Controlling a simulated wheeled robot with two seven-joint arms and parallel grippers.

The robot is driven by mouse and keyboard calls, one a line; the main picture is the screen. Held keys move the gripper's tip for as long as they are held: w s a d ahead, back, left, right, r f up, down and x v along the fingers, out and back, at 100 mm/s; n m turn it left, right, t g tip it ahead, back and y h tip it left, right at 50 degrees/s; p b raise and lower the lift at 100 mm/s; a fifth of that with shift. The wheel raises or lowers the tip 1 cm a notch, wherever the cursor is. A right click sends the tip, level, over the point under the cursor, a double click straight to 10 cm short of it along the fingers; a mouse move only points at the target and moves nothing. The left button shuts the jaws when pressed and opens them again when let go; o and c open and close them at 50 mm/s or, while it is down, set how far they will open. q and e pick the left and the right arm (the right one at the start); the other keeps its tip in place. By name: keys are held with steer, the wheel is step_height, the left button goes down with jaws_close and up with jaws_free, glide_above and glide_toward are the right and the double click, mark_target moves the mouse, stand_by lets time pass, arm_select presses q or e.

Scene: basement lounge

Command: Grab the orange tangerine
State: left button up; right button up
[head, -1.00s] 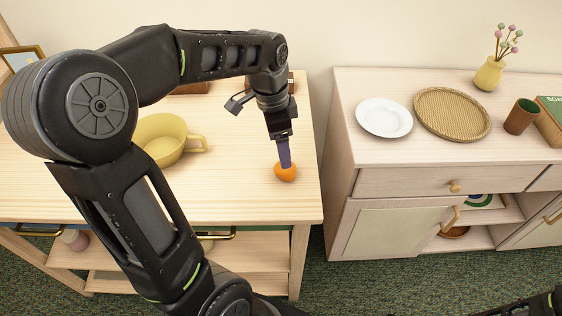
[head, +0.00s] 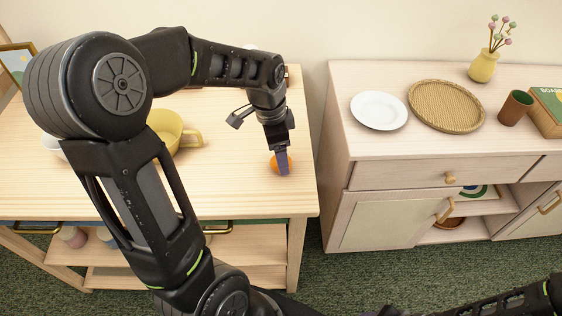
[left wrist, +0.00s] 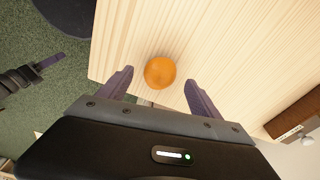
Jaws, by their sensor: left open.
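The orange tangerine (head: 274,164) rests on the light wooden table (head: 240,190) near its right end. In the head view my left gripper (head: 284,168) reaches down over it, and a finger hides part of the fruit. In the left wrist view the tangerine (left wrist: 160,72) lies between and slightly beyond the two spread fingertips of my left gripper (left wrist: 158,82), with a gap on each side. The left gripper is open and empty. Part of my right arm shows at the lower right of the head view, but its gripper cannot be made out.
A separate cabinet (head: 340,150) to the right bears a white plate (head: 379,110), a woven tray (head: 446,105), a brown cup (head: 515,108) and a yellow vase (head: 483,66). A gap separates table and cabinet.

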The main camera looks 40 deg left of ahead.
arm_select(q)
steer(key=shift+w+d+f, duration=0.1)
steer(key=shift+f, duration=1.3)
steer(key=c, duration=1.5)
steer(key=shift+r, duration=0.15)
step_height(320, 180, up, 10)
steer(key=shift+f, duration=0.1)
